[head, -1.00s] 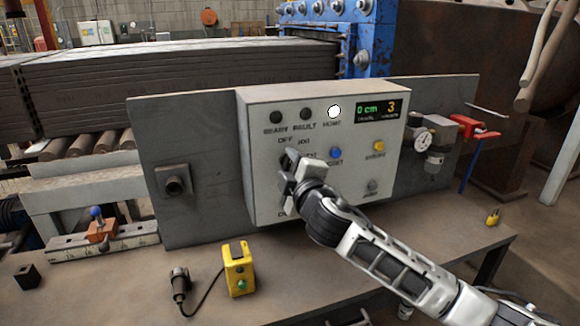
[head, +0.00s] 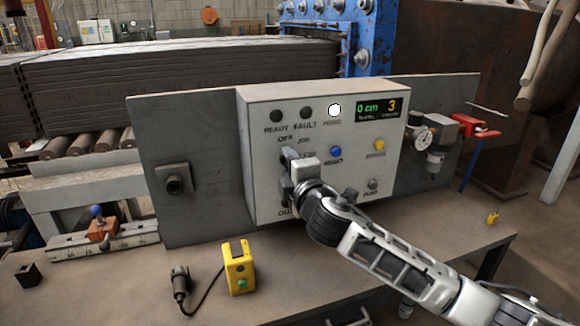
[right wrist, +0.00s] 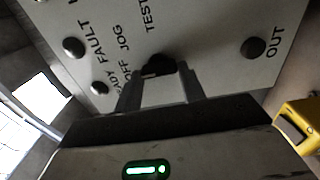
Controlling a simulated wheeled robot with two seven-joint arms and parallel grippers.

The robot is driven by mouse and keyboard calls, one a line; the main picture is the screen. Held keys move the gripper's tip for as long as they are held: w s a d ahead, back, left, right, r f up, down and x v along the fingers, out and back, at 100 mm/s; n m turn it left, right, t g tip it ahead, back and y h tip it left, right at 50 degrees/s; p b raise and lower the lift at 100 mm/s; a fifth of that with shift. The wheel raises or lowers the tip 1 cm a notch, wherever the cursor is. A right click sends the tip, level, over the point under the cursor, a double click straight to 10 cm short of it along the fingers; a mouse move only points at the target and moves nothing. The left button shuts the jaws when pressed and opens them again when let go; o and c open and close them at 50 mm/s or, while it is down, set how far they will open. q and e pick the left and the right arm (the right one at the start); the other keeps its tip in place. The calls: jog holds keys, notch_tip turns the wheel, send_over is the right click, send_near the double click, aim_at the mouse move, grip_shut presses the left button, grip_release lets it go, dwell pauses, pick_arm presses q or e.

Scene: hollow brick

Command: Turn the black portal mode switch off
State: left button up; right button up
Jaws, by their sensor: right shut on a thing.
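The black mode switch (right wrist: 158,65) is a dark knob on the white control panel (head: 335,190), with OFF, JOG and TEST lettering around it. In the right wrist view it sits between the two fingertips of my right gripper (right wrist: 160,82), which is shut on it. In the head view my right gripper (head: 290,157) is at the panel's left part, just below OFF and JOG, and hides the knob. Which label the knob points to cannot be told. My left gripper is not in view.
The panel carries a blue button (head: 336,150), a yellow button (head: 379,145), a lit white HOME lamp (head: 334,111) and a display (head: 379,108) reading 0 cm and 3. A yellow pendant box (head: 239,268) stands on the table below. An air regulator (head: 436,150) is at right.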

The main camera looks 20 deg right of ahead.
jog(key=o, duration=1)
jog(key=s+b, duration=0.1)
jog(key=s, duration=0.9)
jog(key=s+b, duration=0.1)
jog(key=s, duration=0.5)
jog(key=shift+d+b, duration=0.25)
jog(key=shift+b, duration=0.05)
jog(key=shift+f, duration=0.1)
jog(key=s+a+f+m+g+y, duration=0.1)
jog(key=s+f+m+g, duration=0.15)
jog(key=f, duration=0.45)
jog(key=s+a+f+m+g+y, duration=0.1)
jog(key=f+m, duration=0.2)
jog(key=f, duration=0.4)
jog(key=s+a+f+m+g, duration=0.2)
jog(key=f+m, duration=0.1)
jog(key=f, duration=0.4)
jog(key=s+f+m, duration=0.2)
jog(key=s+f, duration=0.2)
jog(key=s+f+m+g, duration=0.1)
jog(key=s+f+m, duration=0.2)
jog(key=f, duration=0.1)
jog(key=s+f+m+g, duration=0.1)
jog(key=s+f+m, duration=0.1)
jog(key=s+f, duration=0.2)
jog(key=shift+s+d+f+m, duration=0.25)
jog(key=shift+s+f, duration=0.1)
jog(key=shift+f, duration=0.25)
